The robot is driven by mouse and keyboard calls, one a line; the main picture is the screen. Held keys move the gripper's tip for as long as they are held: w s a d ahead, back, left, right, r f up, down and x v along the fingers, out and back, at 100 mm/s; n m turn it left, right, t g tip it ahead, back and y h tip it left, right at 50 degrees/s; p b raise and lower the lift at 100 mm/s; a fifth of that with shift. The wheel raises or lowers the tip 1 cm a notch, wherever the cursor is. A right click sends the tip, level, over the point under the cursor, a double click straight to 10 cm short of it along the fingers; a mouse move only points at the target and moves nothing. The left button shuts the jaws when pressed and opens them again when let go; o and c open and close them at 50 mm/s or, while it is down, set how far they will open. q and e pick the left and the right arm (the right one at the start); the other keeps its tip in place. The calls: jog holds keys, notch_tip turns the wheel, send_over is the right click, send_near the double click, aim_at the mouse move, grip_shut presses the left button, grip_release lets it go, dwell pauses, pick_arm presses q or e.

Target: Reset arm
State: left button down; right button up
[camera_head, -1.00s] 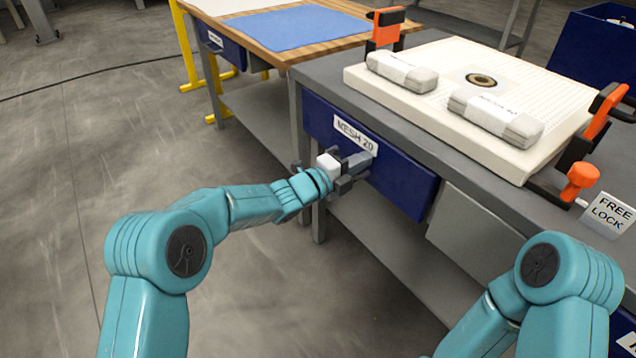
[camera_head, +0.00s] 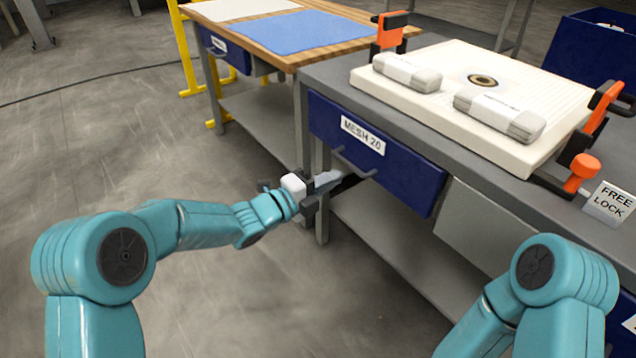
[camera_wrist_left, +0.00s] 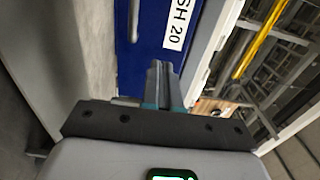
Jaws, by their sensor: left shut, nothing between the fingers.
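My left gripper (camera_head: 333,183) is shut and empty in the head view. It is just in front of and below the blue drawer (camera_head: 400,172) labelled MESH 20, near the drawer's handle (camera_head: 352,164). In the left wrist view my left gripper's fingers (camera_wrist_left: 162,84) are together, pointing towards the blue drawer front (camera_wrist_left: 140,50), with the MESH 20 label (camera_wrist_left: 178,25) above them. The drawer looks shut. My right arm shows at the lower right of the head view, but its gripper is out of view.
A cream filter plate (camera_head: 420,100) with two wrapped grey bundles lies on the grey bench. Orange clamps (camera_head: 388,34) stand at its edges. A FREE LOCK sign (camera_head: 609,202) is at the right. Open floor (camera_head: 120,130) lies to the left.

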pick_arm(q)
jog(key=s+a+f+n+g+y, duration=0.1)
jog(key=s+a+f+n+y, duration=0.1)
jog(key=s+a+f+n, duration=0.45)
jog(key=s+a+f+n+g+y, duration=0.1)
jog(key=s+f+n+y, duration=0.15)
jog(key=f, duration=0.75)
jog(key=s+a+f+n+g+y, duration=0.1)
jog(key=s+a+f+n+y, duration=0.25)
jog(key=f+n, duration=0.4)
jog(key=s+a+f+n+g+y, duration=0.1)
jog(key=s+f+n+g, duration=0.3)
jog(key=s+n, duration=0.5)
jog(key=s+a+f+n+g+y, duration=0.1)
jog(key=s+f+n+g, duration=0.35)
jog(key=s, duration=0.85)
notch_tip(320, 180, up, 28)
jog(key=p, duration=2.9)
jog(key=shift+t, duration=0.25)
